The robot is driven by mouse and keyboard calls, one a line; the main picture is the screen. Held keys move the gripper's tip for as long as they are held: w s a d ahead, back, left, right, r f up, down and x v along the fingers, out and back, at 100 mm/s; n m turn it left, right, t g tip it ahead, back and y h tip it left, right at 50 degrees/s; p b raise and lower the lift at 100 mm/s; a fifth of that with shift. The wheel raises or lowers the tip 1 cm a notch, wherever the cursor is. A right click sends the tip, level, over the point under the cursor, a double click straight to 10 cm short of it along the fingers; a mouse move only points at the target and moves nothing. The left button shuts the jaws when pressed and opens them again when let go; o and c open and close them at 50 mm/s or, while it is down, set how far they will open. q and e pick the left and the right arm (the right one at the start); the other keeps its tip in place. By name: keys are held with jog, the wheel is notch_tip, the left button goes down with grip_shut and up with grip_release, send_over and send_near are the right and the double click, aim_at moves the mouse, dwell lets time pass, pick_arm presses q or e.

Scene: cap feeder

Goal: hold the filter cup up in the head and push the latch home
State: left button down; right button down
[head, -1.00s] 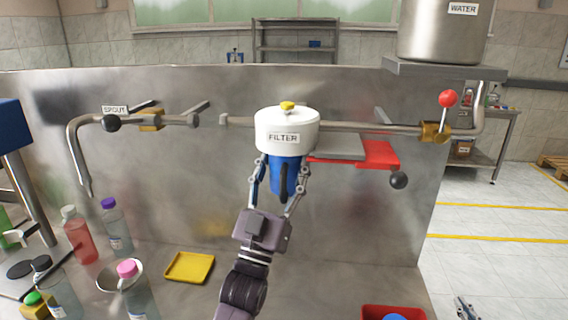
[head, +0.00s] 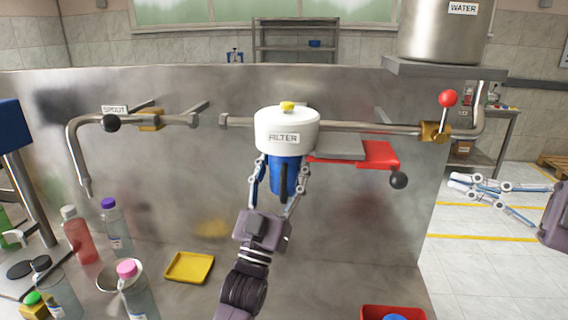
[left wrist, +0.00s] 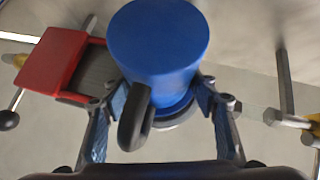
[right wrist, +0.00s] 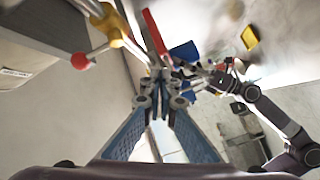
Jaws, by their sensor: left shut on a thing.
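The white filter head (head: 287,130), labelled FILTER, sits on the pipe with a yellow knob on top. The blue filter cup (head: 287,176) is upright under it, its top against the head; its dark handle faces my left arm. My left gripper (head: 280,180) is shut on the cup from both sides. The cup also shows in the left wrist view (left wrist: 158,45). The latch, a red piece (head: 375,154) with a grey plate and black ball knob (head: 398,180), lies right of the head. My right gripper (head: 457,182) is right of the knob, clear of it, pointing left, its fingertips together and empty.
A valve with a red ball lever (head: 447,98) stands above the latch, below the water tank (head: 445,30). The spout (head: 85,165) hangs at left. Bottles (head: 80,235), a yellow tray (head: 190,267) and a red bin (head: 395,312) are on the counter.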

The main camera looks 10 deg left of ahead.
pick_arm(q)
jog(key=shift+s+r, duration=0.1)
jog(key=shift+s, duration=0.05)
pick_arm(e)
jog(key=s+r+h, duration=0.2)
jog(key=s+h, duration=0.3)
jog(key=s, duration=0.1)
jog(key=x, duration=0.9)
jog(key=shift+w+t, duration=0.3)
jog(key=shift+w, duration=0.15)
pick_arm(q)
jog(key=shift+r, duration=0.25)
pick_arm(e)
jog(key=shift+r, duration=0.1)
dwell(0.9)
jog(key=shift+a, duration=0.1)
